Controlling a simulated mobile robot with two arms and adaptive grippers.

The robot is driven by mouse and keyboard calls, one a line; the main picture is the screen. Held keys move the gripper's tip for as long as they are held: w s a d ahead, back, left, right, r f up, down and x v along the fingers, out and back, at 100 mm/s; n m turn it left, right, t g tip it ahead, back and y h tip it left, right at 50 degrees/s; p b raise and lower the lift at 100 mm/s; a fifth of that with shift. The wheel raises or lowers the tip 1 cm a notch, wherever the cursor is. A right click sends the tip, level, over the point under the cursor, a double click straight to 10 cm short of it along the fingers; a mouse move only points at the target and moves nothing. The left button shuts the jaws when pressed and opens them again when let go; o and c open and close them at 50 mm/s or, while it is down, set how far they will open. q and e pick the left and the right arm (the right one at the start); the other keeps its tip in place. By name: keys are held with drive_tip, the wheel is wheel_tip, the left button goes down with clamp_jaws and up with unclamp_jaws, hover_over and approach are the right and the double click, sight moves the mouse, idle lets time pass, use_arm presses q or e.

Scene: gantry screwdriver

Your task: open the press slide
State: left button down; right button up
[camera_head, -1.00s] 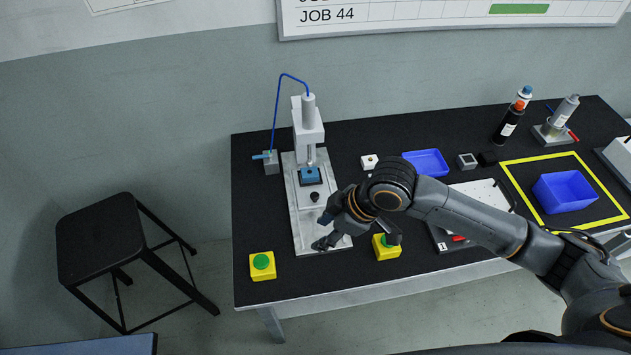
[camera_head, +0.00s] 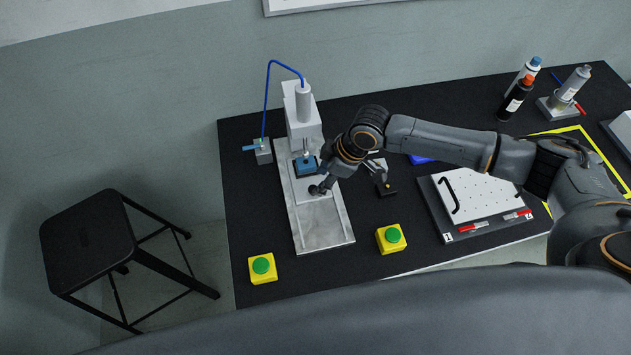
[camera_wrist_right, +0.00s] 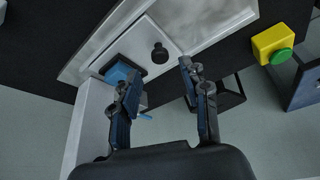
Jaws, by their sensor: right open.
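The press (camera_head: 303,118) is a pale grey column with a ram, standing at the back of a long metal base (camera_head: 322,234). Its slide is a light plate on that base, carrying a blue block (camera_head: 306,169) under the ram. In the right wrist view, the slide plate (camera_wrist_right: 176,37) has an upright black knob (camera_wrist_right: 159,52) beside the blue block (camera_wrist_right: 122,72). My right gripper (camera_head: 318,188) is over the slide near the knob. In the wrist view its fingers (camera_wrist_right: 160,68) are apart and empty, the knob just beyond the tips. My left gripper is out of view.
Yellow boxes with green buttons stand left (camera_head: 263,268) and right (camera_head: 391,238) of the base front. A small valve with a blue lever (camera_head: 262,151) is left of the press. A white perforated plate (camera_head: 476,193) lies right. A black stool (camera_head: 88,240) stands left of the table.

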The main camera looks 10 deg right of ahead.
sight(313, 188)
drive_tip(key=x, duration=0.3)
drive_tip(key=shift+a+f, duration=0.2)
drive_tip(key=shift+f, duration=0.1)
drive_tip(key=shift+w+a+f, duration=0.1)
drive_tip(key=shift+f, duration=0.25)
clamp_jaws()
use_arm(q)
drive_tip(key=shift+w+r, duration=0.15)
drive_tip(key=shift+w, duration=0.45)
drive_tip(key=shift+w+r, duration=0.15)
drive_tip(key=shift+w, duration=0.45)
